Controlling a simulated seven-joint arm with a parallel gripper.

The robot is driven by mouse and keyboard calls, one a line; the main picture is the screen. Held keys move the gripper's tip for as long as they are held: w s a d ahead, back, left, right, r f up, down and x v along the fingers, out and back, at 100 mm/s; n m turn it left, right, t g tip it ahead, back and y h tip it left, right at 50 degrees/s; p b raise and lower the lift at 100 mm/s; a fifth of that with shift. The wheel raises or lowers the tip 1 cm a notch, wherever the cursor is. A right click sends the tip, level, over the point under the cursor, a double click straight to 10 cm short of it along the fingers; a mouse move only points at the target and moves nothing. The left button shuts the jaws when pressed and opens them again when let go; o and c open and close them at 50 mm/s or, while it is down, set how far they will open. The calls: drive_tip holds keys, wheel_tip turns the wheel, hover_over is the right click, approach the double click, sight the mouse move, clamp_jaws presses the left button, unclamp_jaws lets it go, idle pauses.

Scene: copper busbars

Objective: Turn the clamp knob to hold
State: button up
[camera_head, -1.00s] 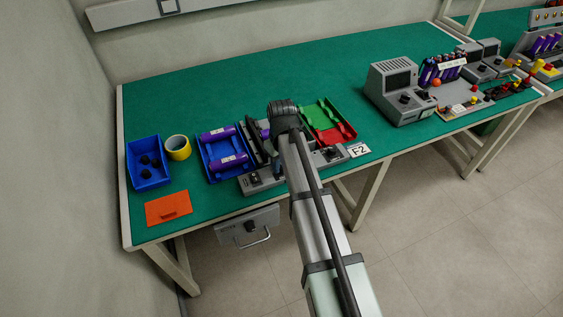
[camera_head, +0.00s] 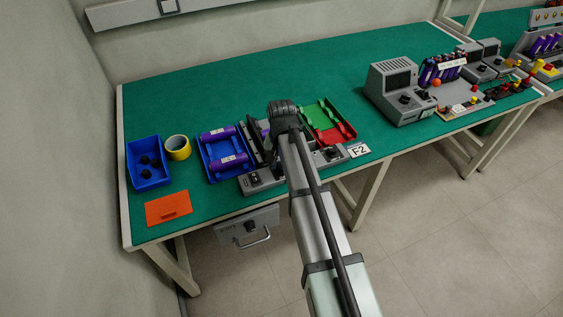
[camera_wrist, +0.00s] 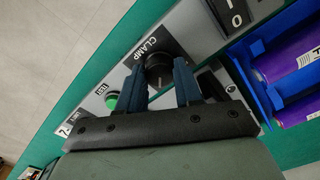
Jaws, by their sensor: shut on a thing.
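The black clamp knob (camera_wrist: 158,72) sits on the grey panel (camera_wrist: 205,38) beside the printed word CLAMP in the wrist view. My gripper (camera_wrist: 158,66) has one dark blue finger on each side of the knob and is shut on it. The knob's near side is partly covered by my fingers, and I see no pointer mark that tells its angle. In the head view the grey fixture (camera_head: 270,187) stands at the table's front edge. My arm hides the knob and fingertips there.
A green TEST button (camera_wrist: 112,99) and an I/O switch (camera_wrist: 235,10) flank the knob. A blue tray (camera_head: 207,170) with purple cells stands left of the fixture. A green-and-red tray (camera_head: 350,128) is behind right. The green table's back is clear.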

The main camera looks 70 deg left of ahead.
drive_tip(key=shift+m, duration=0.3)
drive_tip(key=o, duration=1)
drive_tip(key=shift+o, duration=0.2)
wheel_tip(320, 180, up, 14)
idle(0.3)
drive_tip(key=shift+f, duration=0.15)
idle(0.4)
